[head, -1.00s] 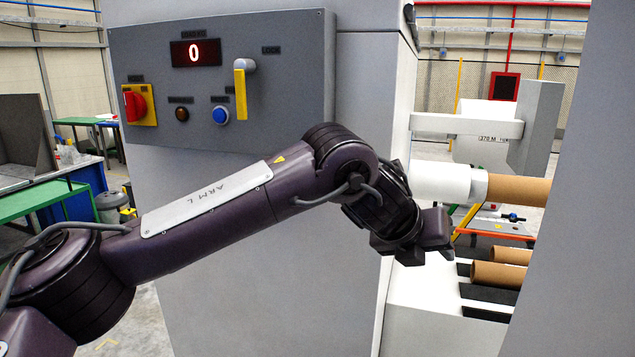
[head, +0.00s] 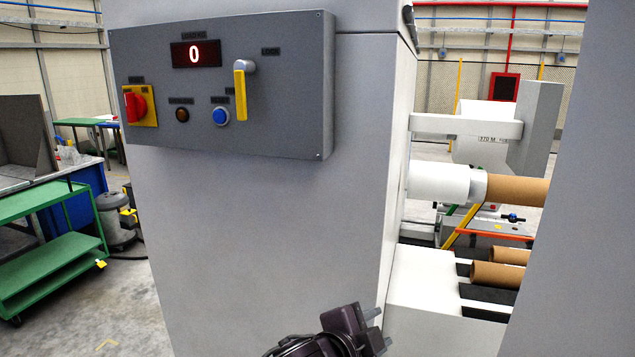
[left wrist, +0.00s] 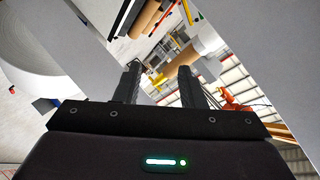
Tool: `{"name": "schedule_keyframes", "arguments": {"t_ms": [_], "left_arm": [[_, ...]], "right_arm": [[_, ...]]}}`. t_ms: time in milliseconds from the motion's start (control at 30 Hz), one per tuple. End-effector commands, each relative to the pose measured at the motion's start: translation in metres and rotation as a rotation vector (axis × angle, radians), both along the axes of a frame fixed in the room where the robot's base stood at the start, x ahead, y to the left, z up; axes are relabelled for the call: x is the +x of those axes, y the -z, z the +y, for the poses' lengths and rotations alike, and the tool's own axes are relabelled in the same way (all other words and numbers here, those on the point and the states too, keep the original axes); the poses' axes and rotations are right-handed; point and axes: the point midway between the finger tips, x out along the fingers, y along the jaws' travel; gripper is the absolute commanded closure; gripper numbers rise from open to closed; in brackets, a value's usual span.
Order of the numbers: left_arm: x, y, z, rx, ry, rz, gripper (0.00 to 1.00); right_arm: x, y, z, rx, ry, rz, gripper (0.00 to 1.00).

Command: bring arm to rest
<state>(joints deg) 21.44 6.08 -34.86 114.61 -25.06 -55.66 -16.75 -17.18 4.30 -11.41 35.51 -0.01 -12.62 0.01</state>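My left gripper (head: 374,327) shows at the bottom of the head view, low in front of the grey cabinet (head: 265,230) and apart from the panel. In the left wrist view its two dark fingers (left wrist: 159,85) stand apart with nothing between them, so it is open and empty. Most of my left arm is below the picture. My right gripper is not in view.
The control panel (head: 225,130) has a display reading 0, a red knob (head: 136,106), a blue button (head: 220,116) and a yellow lever (head: 241,95) pointing down. At right are cardboard cores (head: 515,190). A green cart (head: 50,240) stands at left.

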Motion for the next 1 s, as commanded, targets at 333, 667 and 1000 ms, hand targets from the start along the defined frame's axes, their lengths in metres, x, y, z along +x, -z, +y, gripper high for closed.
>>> {"name": "schedule_keyframes", "arguments": {"t_ms": [333, 667, 1000], "left_arm": [[-0.059, 0.118, 0.156, -0.174, -0.579, 0.557, 0.64], [-0.151, 0.179, 0.252, -0.209, -0.98, 0.89, 0.64], [-0.197, 0.232, 0.289, -0.199, -1.173, 1.04, 0.64]], "right_arm": [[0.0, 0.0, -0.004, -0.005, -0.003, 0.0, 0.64], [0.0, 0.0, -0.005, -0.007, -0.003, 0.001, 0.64], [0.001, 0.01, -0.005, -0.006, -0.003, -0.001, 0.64]]}}
